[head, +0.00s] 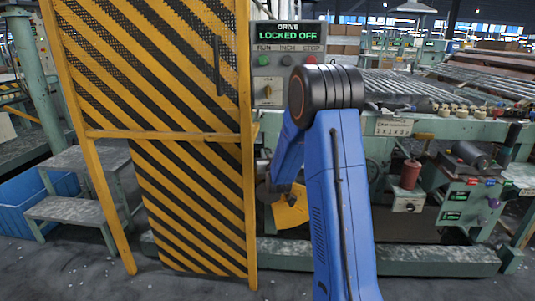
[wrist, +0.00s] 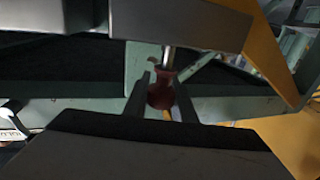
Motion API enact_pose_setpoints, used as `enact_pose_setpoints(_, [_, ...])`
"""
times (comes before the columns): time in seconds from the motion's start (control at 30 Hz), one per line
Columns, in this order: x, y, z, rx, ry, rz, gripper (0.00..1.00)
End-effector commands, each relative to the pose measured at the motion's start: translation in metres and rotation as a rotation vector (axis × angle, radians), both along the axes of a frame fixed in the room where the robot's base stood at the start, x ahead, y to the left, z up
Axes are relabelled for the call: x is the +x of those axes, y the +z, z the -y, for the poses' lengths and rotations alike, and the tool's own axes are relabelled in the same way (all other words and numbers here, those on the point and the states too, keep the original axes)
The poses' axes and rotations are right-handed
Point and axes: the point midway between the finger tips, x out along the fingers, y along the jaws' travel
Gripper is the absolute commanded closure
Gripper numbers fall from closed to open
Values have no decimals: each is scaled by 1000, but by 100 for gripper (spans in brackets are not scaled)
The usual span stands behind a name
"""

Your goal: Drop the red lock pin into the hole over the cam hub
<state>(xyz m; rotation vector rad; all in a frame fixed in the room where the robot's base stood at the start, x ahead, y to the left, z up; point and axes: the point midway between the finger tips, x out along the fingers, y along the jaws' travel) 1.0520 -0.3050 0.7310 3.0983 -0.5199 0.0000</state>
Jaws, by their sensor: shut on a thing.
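The red lock pin shows in the wrist view as a dark red knob (wrist: 160,93) with a bright metal shank (wrist: 168,58). My gripper (wrist: 162,88) is shut on the knob, one dark finger on each side. The shank runs up the picture and passes out of sight at a grey block (wrist: 185,22); I cannot tell whether it is in a hole. In the head view my blue arm reaches down into the machine beside a yellow part (head: 291,213). The pin cannot be made out there, and I cannot identify the cam hub or its hole.
A yellow and black striped guard (head: 190,190) stands close left of my arm. A drive panel above reads LOCKED OFF (head: 289,42). A red cylinder (head: 410,174) stands on the machine at right. Green machine beams (wrist: 60,110) and yellow framing (wrist: 275,55) lie close around my gripper.

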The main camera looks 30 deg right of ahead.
Motion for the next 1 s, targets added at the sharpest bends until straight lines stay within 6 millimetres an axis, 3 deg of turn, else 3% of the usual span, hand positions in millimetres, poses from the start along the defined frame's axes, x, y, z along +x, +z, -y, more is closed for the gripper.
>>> enact_pose_setpoints(1.0, [0, -21, 0, 0, 0, -1, 99])
